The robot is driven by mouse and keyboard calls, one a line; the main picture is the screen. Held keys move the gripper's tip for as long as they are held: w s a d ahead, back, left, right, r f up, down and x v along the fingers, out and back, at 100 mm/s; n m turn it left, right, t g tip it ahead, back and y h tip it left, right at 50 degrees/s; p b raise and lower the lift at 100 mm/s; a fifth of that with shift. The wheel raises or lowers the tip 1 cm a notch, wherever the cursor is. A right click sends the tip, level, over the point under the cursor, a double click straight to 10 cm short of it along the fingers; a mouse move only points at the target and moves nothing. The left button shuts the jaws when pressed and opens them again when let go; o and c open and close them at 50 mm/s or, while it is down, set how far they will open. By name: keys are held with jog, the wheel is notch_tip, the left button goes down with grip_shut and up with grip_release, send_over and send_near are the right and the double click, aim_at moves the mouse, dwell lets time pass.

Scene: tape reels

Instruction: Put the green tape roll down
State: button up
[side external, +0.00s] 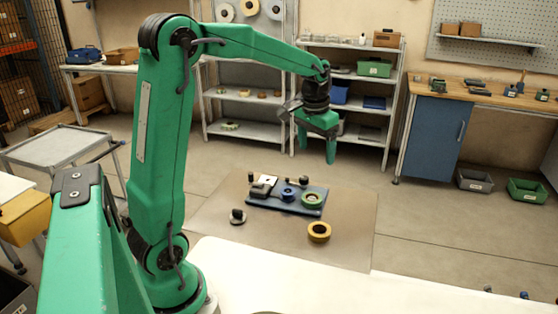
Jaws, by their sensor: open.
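The green tape roll (313,205) lies flat on the right end of a dark blue board (262,203). My gripper (316,147) is open, with its fingers pointing down. It hangs in the air above the board and apart from the green tape roll. I see nothing between its fingers.
A small blue roll (287,197) and a white block with black parts (263,186) stand on the same board. A yellow tape roll (319,234) lies on the brown mat (355,215) in front, and a small black-topped piece (238,216) lies to the left. The mat's right side is clear.

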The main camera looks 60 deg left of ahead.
jog(key=s+d+r+m+t, duration=0.1)
jog(key=s+d+t, duration=0.1)
jog(key=s+d, duration=0.5)
jog(key=s+d+r+m+t, duration=0.1)
jog(key=s+d+t, duration=0.1)
jog(key=s+d, duration=0.5)
jog(key=s, duration=0.5)
jog(key=shift+r, duration=0.3)
